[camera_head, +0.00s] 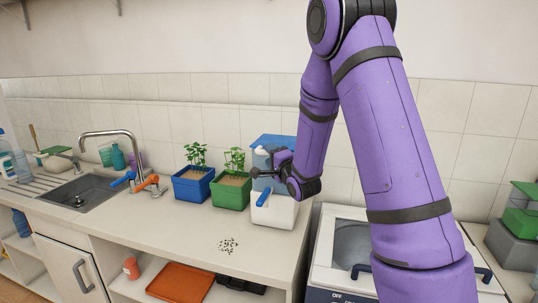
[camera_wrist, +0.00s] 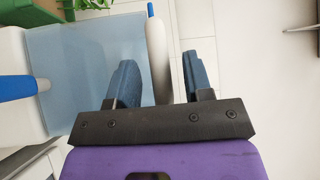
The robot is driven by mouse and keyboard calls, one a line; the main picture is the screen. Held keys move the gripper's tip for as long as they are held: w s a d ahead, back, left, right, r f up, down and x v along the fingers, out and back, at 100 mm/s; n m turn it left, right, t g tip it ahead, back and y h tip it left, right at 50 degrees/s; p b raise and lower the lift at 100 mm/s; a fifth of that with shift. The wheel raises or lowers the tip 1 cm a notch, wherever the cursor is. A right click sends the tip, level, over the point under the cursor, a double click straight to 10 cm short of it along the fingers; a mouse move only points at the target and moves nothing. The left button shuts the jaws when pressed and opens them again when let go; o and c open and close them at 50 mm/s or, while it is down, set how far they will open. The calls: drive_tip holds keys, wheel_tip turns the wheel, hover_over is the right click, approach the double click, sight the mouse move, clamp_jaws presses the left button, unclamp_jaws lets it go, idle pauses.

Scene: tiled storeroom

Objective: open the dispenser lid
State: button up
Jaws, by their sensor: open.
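The dispenser is a white box (camera_head: 275,212) with a blue handle (camera_head: 262,197) on its front, standing on the counter right of the green planter. A blue top piece (camera_head: 272,141), which looks like its lid, shows behind my gripper (camera_head: 270,170). I cannot tell how far the lid is raised. In the wrist view, my gripper (camera_wrist: 158,58) is open, with a white rounded piece (camera_wrist: 157,45) with a blue tip between its fingers. I cannot tell whether they touch it. A translucent blue panel (camera_wrist: 75,70) and the blue handle (camera_wrist: 18,88) lie to the left. My wrist hides part of the dispenser.
A blue planter (camera_head: 193,187) and a green planter (camera_head: 231,192) stand left of the dispenser. A sink (camera_head: 78,192) with a tap lies farther left. A white appliance (camera_head: 345,240) with a dark window stands to the right.

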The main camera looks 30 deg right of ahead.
drive_tip(key=shift+w+r, duration=0.1)
drive_tip(key=shift+w, duration=0.65)
drive_tip(key=shift+c, duration=0.4)
